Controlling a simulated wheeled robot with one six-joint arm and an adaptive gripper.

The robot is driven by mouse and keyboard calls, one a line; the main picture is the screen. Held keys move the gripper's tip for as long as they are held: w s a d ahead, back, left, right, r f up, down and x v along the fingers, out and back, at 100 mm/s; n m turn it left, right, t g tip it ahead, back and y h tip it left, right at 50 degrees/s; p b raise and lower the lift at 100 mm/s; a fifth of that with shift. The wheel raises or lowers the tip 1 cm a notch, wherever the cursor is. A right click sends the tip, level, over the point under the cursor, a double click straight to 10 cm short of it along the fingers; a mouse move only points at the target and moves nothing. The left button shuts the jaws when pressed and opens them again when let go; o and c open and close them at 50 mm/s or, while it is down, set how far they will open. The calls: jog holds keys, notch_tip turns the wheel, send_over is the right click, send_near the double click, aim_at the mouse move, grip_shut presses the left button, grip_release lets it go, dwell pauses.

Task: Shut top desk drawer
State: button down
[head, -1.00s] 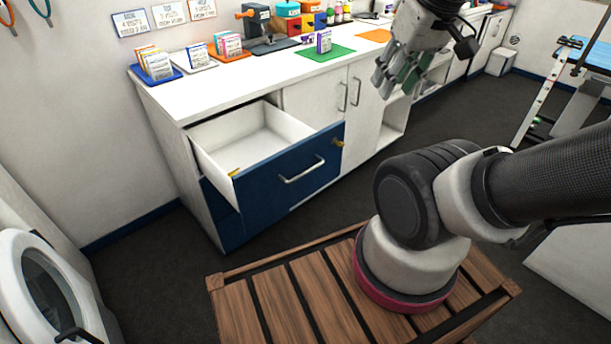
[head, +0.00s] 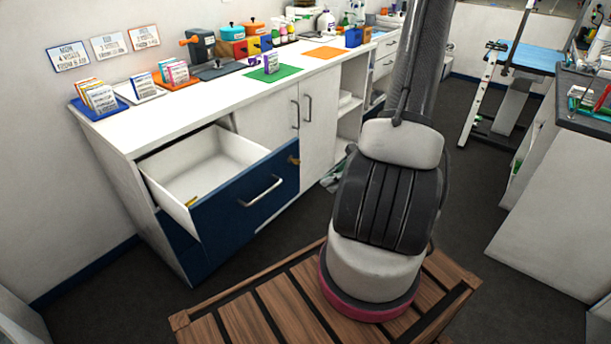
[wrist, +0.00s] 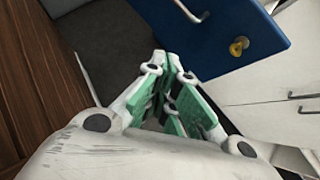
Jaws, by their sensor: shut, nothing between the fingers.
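The top desk drawer stands pulled out of the white cabinet, its blue front (head: 245,205) facing the room and its white inside (head: 205,172) looking empty except for a small yellow piece near the front edge. A silver bar handle (head: 262,190) is on the front, and a brass-coloured knob (head: 294,160) is at its right end. My gripper (wrist: 166,90) is shut and empty, with green finger pads. In the wrist view the blue front (wrist: 205,30) lies just beyond the fingers, apparently not touched. In the head view my arm mostly hides the gripper.
The white countertop (head: 190,110) above holds card racks, coloured mats and bottles. Another blue drawer front (head: 182,245) below is in shade. White cupboard doors (head: 290,120) stand right of the drawer. Dark floor (head: 110,290) is free to the left. A grooming table (head: 525,55) stands far right.

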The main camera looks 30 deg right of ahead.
notch_tip(320, 180, down, 3)
jog(key=w+d+m+t+h, duration=0.1)
jog(key=w+d+m, duration=0.1)
jog(key=w+m, duration=0.1)
jog(key=m+t+h, duration=0.1)
jog(key=m+h, duration=0.2)
jog(key=m, duration=0.1)
send_near(297, 178)
notch_tip(297, 178, down, 3)
jog(key=s, duration=0.1)
jog(key=shift+w+a+f, duration=0.1)
jog(key=shift+w+a, duration=0.05)
jog(key=shift+w, duration=0.5)
jog(key=shift+w+a+f, duration=0.1)
jog(key=shift+w+a, duration=0.1)
jog(key=shift+w, duration=0.45)
jog(key=shift+w+a+f, duration=0.15)
jog(key=shift+w, duration=0.5)
jog(key=shift+w, duration=0.1)
